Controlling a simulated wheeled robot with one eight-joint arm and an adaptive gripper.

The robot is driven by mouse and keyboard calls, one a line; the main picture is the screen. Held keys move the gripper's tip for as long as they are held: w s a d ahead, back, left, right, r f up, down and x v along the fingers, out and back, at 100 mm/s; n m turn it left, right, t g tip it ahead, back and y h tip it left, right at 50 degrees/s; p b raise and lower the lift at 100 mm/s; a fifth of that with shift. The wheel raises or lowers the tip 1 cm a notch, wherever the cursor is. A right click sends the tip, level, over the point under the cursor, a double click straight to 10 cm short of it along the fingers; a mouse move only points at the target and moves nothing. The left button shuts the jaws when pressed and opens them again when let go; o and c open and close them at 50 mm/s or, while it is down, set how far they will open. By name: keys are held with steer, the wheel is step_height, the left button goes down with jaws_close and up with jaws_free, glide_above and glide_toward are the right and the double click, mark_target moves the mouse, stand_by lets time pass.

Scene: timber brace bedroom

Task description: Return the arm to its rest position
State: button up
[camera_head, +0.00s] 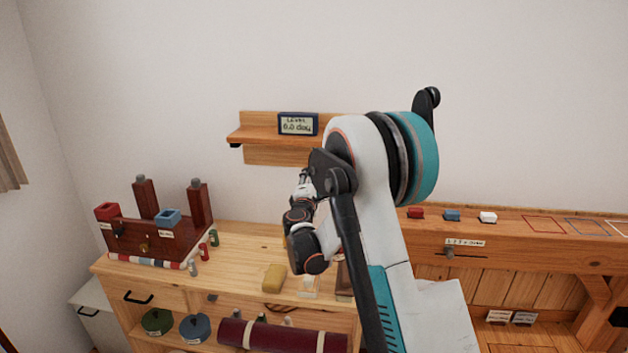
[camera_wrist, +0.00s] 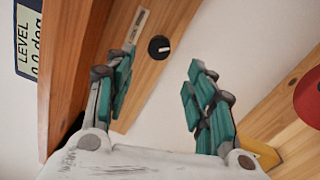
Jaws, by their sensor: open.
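My gripper (camera_wrist: 160,75) is open in the wrist view, with its two teal-padded fingers spread apart and nothing between them. In the head view my raised arm covers the middle of the picture and bends down over the cabinet. The gripper end (camera_head: 303,187) shows only small there, in front of the wall below the shelf, and is partly hidden by my arm.
A wooden wall shelf (camera_head: 262,133) holds a level display (camera_head: 298,124), also at the wrist view's left edge (camera_wrist: 29,40). Free wall lies above.

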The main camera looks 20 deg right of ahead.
stand_by(0.4)
steer(key=s+a+r+m+g+y, duration=0.15)
steer(key=s+r+m, duration=0.25)
steer(key=s, duration=0.5)
steer(key=s+a+r+m+g+y, duration=0.1)
steer(key=s+a+r+m+g, duration=0.25)
steer(key=s, duration=0.65)
steer(key=s+a+f+m+g+y, duration=0.1)
steer(key=s+a+f+m+y, duration=0.1)
steer(key=s+a, duration=0.3)
steer(key=s+a+f+m+g+y, duration=0.1)
steer(key=s+a, duration=0.4)
steer(key=s, duration=0.9)
steer(key=s+a+f+m+g+y, duration=0.1)
steer(key=s+a+f+m+y, duration=0.2)
steer(key=s, duration=0.6)
steer(key=shift+s+a+f+y, duration=0.15)
steer(key=shift+a+f+y, duration=0.65)
steer(key=shift+a, duration=0.4)
